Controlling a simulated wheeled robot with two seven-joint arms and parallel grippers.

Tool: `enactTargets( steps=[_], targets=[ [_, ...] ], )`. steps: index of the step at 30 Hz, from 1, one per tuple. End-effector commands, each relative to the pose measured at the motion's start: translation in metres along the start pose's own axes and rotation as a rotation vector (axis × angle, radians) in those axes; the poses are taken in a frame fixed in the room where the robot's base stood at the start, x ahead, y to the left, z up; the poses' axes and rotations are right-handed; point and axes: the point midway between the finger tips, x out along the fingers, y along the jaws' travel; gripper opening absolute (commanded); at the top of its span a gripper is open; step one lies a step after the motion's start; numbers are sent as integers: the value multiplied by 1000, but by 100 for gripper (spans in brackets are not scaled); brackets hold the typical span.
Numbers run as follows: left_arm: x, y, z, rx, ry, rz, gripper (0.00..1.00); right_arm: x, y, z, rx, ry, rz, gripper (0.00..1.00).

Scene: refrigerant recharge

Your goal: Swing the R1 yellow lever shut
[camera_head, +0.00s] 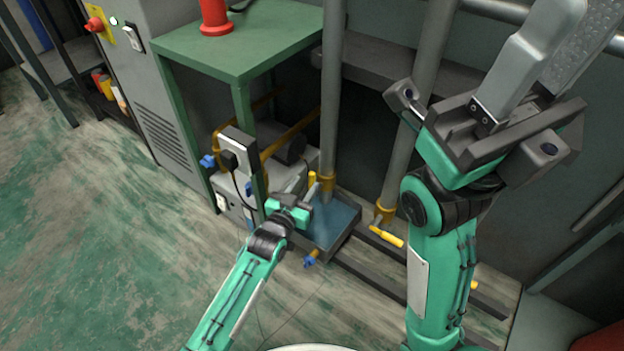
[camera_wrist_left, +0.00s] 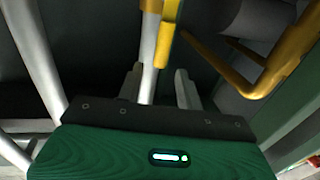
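A yellow lever (camera_head: 312,179) stands upright beside the left grey pipe (camera_head: 331,120), low over a dark tray. In the left wrist view the yellow lever (camera_wrist_left: 166,38) hangs next to a pale pipe (camera_wrist_left: 149,60), ahead of my fingers. My left gripper (camera_head: 314,193) is at the lever's lower end; its fingers (camera_wrist_left: 160,85) are apart, one each side of the pipe and lever. Contact cannot be told. A second yellow lever (camera_head: 387,236) sits at the foot of the right pipe. My right gripper (camera_head: 545,60) is raised, fingers apart and empty. No R1 label is readable.
A green bench (camera_head: 240,45) with a red object (camera_head: 214,15) stands at upper left. A dark tray (camera_head: 340,240) lies below the left pipe. Yellow bent piping (camera_wrist_left: 290,60) is close on the right in the wrist view. Open floor (camera_head: 80,220) lies at left.

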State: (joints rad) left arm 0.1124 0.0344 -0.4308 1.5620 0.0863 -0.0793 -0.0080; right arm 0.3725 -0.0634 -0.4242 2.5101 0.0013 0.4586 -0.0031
Motion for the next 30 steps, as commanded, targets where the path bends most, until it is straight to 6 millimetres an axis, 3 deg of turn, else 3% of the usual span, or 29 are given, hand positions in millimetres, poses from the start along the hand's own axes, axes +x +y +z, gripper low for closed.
enactTargets(
  steps=[3,9,22,28,30],
  targets=[
    [22,0,3,0,2,0,36,0,1,-4,2,23,8,36],
    [45,0,2,-1,1,0,36,5,3,-7,6,43,17,36],
    [54,0,0,0,0,0,36,9,3,-8,8,48,20,36],
    [54,0,0,0,0,0,0,9,3,-8,8,47,20,36],
    [54,0,0,0,0,0,0,9,3,-8,8,47,20,36]
  ],
)
